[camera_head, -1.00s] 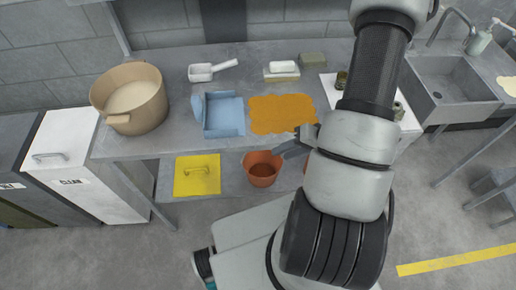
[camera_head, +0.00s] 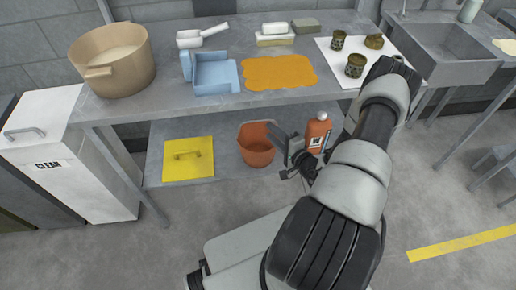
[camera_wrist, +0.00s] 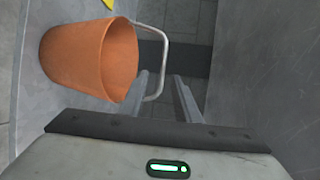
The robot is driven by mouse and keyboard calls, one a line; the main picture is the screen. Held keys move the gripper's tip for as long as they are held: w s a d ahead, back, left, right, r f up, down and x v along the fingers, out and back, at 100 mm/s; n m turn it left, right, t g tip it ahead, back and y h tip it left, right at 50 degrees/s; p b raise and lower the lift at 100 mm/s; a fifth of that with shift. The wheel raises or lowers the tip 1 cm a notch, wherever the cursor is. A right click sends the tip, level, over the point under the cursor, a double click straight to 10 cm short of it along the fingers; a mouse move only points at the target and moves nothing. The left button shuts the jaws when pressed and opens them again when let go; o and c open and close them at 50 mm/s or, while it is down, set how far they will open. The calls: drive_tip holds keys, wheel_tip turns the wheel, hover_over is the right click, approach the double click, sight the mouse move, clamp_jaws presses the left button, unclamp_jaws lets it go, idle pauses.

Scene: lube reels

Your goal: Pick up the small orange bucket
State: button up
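My gripper (camera_head: 277,133) is at the bucket's right side, near the rim. In the wrist view, my gripper (camera_wrist: 160,76) is open, with a gap between the fingers. The handle shows in that gap; whether it touches a finger I cannot tell.
The orange bottle (camera_head: 316,134) stands close to the right of my gripper.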

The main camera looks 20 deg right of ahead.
sight(258, 121)
drive_tip(key=shift+a+r+b+x, duration=0.15)
drive_tip(key=shift+b+x, duration=0.2)
drive_tip(key=shift+x, duration=1.95)
drive_tip(key=shift+a+r+b+x, duration=0.15)
drive_tip(key=shift+b+x, duration=0.2)
drive_tip(key=shift+x, duration=1.95)
drive_tip(key=shift+d, duration=0.1)
clamp_jaws()
